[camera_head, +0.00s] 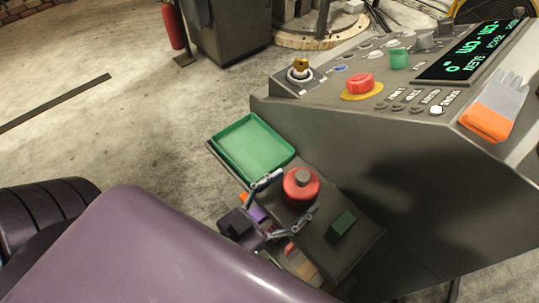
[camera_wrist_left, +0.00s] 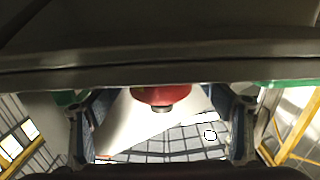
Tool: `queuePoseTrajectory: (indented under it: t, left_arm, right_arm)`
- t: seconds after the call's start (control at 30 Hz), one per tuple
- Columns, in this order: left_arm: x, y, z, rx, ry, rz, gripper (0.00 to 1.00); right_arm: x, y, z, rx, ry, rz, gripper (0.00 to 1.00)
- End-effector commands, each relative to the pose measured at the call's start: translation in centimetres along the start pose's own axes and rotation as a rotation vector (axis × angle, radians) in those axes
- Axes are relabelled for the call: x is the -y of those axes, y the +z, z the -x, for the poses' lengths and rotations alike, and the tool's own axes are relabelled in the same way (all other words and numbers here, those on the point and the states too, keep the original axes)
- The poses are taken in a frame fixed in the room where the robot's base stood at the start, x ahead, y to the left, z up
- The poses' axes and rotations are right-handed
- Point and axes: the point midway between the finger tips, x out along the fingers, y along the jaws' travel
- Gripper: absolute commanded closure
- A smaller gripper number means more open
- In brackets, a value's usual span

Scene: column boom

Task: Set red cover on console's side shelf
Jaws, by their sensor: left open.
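The red cover (camera_head: 301,190) is round with a grey knob on top. It appears to stand upright on the console's dark side shelf (camera_head: 318,253), between a green tray and a dark green block. My left gripper (camera_head: 297,192) is open, with one finger on each side of the red cover. In the left wrist view the red cover (camera_wrist_left: 160,95) shows between the two spread fingers, with a gap on both sides. My right gripper is not in view.
The green tray (camera_head: 218,147) lies at the shelf's far end, and the dark green block (camera_head: 341,225) near its other end. The grey console (camera_head: 390,155) rises beside the shelf, with a red button (camera_head: 359,83) and an orange-and-grey glove (camera_head: 490,118) on top.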

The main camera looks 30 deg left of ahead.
Motion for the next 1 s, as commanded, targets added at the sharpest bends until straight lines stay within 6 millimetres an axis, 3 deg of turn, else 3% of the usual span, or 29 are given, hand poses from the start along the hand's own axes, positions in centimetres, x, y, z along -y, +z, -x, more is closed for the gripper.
queuePoseTrajectory:
  t: [0.2, 0.4, 0.57, 0.8, 0.9, 0.97, 1.0]
  left_arm:
    - [0.0, -0.1, 4.9, 0.007, 0.000, 0.000, 0.25]
    - [0.0, -0.1, 8.1, 0.004, -0.001, 0.000, 0.25]
    - [0.0, -0.1, 9.3, 0.001, -0.001, -0.001, 0.25]
    - [0.1, 0.1, 9.5, 0.001, -0.001, -0.001, 0.25]
    - [0.3, 1.7, 9.4, 0.031, -0.008, -0.002, 0.25]
    - [0.7, 4.2, 9.5, 0.079, -0.019, -0.003, 0.25]
    - [1.0, 6.3, 9.6, 0.121, -0.028, -0.003, 0.25]
  right_arm:
    - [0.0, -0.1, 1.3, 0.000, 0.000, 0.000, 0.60]
    - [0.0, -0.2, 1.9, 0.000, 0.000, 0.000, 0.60]
    - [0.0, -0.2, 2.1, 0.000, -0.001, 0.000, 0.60]
    - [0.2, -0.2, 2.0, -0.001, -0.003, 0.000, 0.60]
    - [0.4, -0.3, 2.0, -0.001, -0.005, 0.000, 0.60]
    - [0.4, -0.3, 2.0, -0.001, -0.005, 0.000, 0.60]
    - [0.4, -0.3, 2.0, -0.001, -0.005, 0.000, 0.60]
